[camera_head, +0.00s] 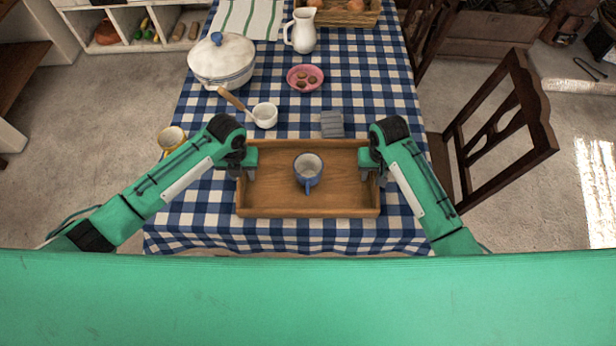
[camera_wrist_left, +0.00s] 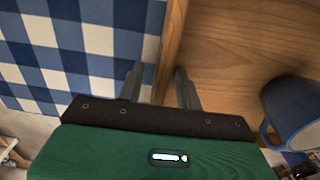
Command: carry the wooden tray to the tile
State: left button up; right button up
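The wooden tray (camera_head: 341,192) lies on the blue-checked tablecloth at the near end of the table. A blue-and-white mug (camera_head: 308,172) stands in it; part of the mug shows in the left wrist view (camera_wrist_left: 292,108). My left gripper (camera_head: 246,172) is at the tray's left wall. In the left wrist view its fingers (camera_wrist_left: 158,72) are apart, one on each side of the wall, with a gap on the outer side. My right gripper (camera_head: 371,172) is at the right wall; its fingers are too small to judge. A small grey ribbed square (camera_head: 332,124), possibly the tile, lies just beyond the tray.
A white cup (camera_head: 265,115), a wooden spoon (camera_head: 232,99), a white pot (camera_head: 221,62), a pink bowl (camera_head: 305,78) and a white jug (camera_head: 302,32) stand farther back. A yellow mug (camera_head: 171,139) is at the left edge. A chair (camera_head: 500,135) stands at right.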

pick_arm(q)
grip_shut()
pick_arm(e)
grip_shut()
pick_arm(q)
jog(key=shift+r, duration=0.2)
pick_arm(e)
jog(key=shift+r, duration=0.2)
